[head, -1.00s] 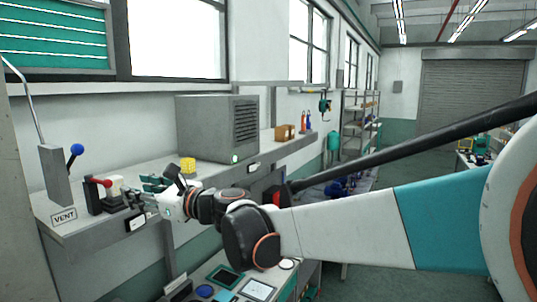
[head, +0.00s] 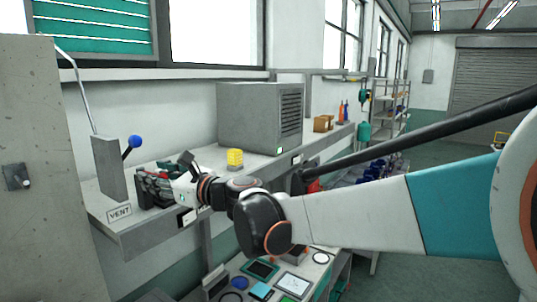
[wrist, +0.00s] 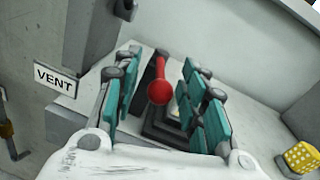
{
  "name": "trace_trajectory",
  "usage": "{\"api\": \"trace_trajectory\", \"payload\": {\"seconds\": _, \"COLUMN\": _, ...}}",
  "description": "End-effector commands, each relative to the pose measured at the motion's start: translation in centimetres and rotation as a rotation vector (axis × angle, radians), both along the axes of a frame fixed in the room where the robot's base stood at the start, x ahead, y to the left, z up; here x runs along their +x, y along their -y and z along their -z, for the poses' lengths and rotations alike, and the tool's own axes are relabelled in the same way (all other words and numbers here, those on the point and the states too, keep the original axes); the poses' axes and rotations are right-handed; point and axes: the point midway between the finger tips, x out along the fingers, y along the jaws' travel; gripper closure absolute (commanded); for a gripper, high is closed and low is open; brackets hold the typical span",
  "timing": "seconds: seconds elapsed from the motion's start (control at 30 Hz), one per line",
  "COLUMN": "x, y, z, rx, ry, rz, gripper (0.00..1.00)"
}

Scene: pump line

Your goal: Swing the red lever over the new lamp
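In the wrist view the red lever (wrist: 159,90), with a round red knob, stands between the fingers of my gripper (wrist: 160,85). The fingers are open, with a gap on both sides of the knob. The lever rises from a dark stepped base (wrist: 158,135) on the grey shelf. A pale piece, perhaps the lamp, shows only partly beside the lever, behind the right finger. In the head view my gripper (head: 155,186) is at the lever's station on the shelf and hides most of it.
A grey post (head: 107,168) with a blue-knobbed lever (head: 135,142) and a VENT label (head: 120,213) stands just left of my gripper. A yellow block (head: 235,158) and a large grey box (head: 262,118) are to the right on the shelf (head: 135,237). The wall is behind.

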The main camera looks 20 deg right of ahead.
Motion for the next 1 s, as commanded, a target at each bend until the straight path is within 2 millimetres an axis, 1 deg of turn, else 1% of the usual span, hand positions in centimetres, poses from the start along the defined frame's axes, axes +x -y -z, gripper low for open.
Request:
{"api": "trace_trajectory", "payload": {"seconds": 0.13, "x": -0.25, "y": -0.03, "z": -0.01, "rx": 0.000, "ry": 0.000, "rz": -0.001, "gripper": 0.61}}
{"api": "trace_trajectory", "payload": {"seconds": 0.17, "x": -0.25, "y": -0.03, "z": -0.01, "rx": 0.000, "ry": 0.000, "rz": -0.001, "gripper": 0.68}}
{"api": "trace_trajectory", "payload": {"seconds": 0.2, "x": -0.25, "y": -0.03, "z": -0.01, "rx": 0.000, "ry": 0.000, "rz": -0.001, "gripper": 0.77}}
{"api": "trace_trajectory", "payload": {"seconds": 0.27, "x": -0.25, "y": -0.03, "z": -0.01, "rx": 0.000, "ry": 0.000, "rz": -0.001, "gripper": 0.90}}
{"api": "trace_trajectory", "payload": {"seconds": 0.3, "x": -0.26, "y": -0.04, "z": -0.01, "rx": 0.000, "ry": 0.000, "rz": -0.001, "gripper": 1.00}}
{"api": "trace_trajectory", "payload": {"seconds": 0.77, "x": -0.22, "y": 0.00, "z": 0.00, "rx": 0.000, "ry": 0.000, "rz": -0.005, "gripper": 1.00}}
{"api": "trace_trajectory", "payload": {"seconds": 0.87, "x": 0.04, "y": 0.14, "z": 0.07, "rx": 0.000, "ry": 0.000, "rz": -0.031, "gripper": 1.00}}
{"api": "trace_trajectory", "payload": {"seconds": 1.0, "x": 0.56, "y": 0.62, "z": 0.17, "rx": 0.000, "ry": 0.000, "rz": -0.110, "gripper": 1.00}}
